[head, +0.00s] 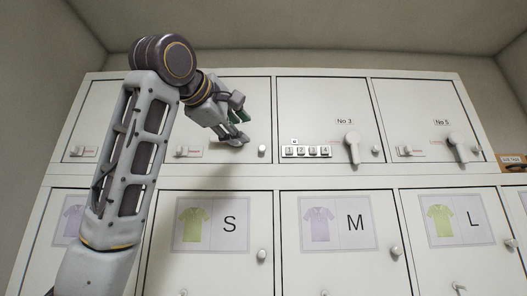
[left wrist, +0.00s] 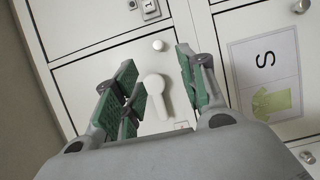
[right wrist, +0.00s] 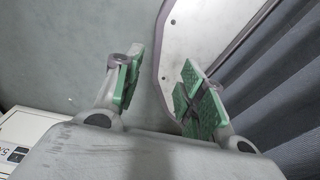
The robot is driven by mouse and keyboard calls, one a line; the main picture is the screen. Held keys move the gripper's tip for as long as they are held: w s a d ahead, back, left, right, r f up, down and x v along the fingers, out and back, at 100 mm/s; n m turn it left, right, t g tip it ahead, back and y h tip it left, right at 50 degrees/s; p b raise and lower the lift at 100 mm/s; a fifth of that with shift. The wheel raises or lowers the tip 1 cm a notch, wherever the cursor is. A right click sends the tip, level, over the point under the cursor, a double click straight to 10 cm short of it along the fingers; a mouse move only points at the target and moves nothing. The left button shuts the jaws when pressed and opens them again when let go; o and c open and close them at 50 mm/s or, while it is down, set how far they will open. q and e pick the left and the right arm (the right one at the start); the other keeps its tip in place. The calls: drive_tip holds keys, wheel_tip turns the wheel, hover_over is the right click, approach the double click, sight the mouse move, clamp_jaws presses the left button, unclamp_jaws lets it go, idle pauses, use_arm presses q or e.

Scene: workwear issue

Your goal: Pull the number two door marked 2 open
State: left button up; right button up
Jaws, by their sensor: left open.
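The second upper door (head: 259,108) is shut, flush with its neighbours; my left arm and gripper cover part of it and I cannot read its number. My left gripper (head: 238,121) is in front of this door. In the left wrist view the door (left wrist: 82,85) carries a white lever handle (left wrist: 154,92) and a round knob (left wrist: 158,45). The open left fingers (left wrist: 155,68) stand either side of the handle, with gaps visible; I cannot tell the depth. My right gripper (right wrist: 160,88) is open and empty, away from the lockers.
Right of it are a No 3 door (head: 322,108) with a keypad (head: 306,151) and a No 5 door (head: 415,110), both with levers. Below are shut doors with shirt cards S, M, L. A grey curtain (right wrist: 285,90) and white-faced panel (right wrist: 190,45) are near my right gripper.

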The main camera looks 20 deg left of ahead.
sight(261, 148)
use_arm(q)
drive_tip(key=shift+w+d+r+p, duration=0.2)
drive_tip(key=shift+w+p, duration=0.65)
drive_tip(key=shift+w, duration=1.4)
drive_tip(key=shift+w+d+f+p, duration=0.1)
drive_tip(key=shift+w+d+p, duration=0.15)
drive_tip(key=shift+w+p, duration=1.3)
drive_tip(key=shift+w+d+r+p, duration=0.1)
drive_tip(key=shift+w+d+p, duration=0.15)
drive_tip(key=shift+w, duration=2.65)
clamp_jaws()
